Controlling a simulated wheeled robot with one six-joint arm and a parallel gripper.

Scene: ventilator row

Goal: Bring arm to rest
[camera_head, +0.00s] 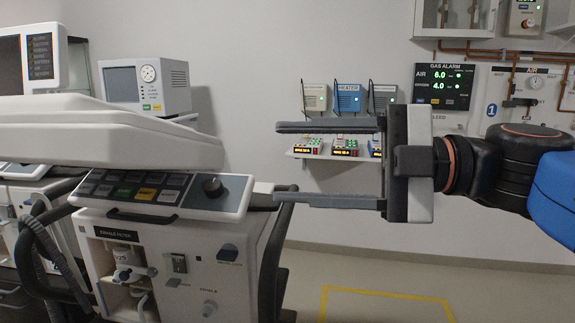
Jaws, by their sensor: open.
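My gripper (278,161) is open and empty. Its two grey fingers point left, one above the other, with a wide gap between them. My arm comes in from the right edge, with a black wrist and a blue link. In the picture the lower fingertip lies at the right edge of the ventilator's control panel (160,193), near its dark knob. I cannot tell whether it touches. The upper finger overlaps the view of the wall shelf.
A white ventilator (185,255) with a tilted white top (110,138) fills the left. A wall shelf (305,153) holds small devices. A gas alarm panel (444,86) and copper pipes are on the wall. The floor at lower right is clear, with a yellow outline (385,293).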

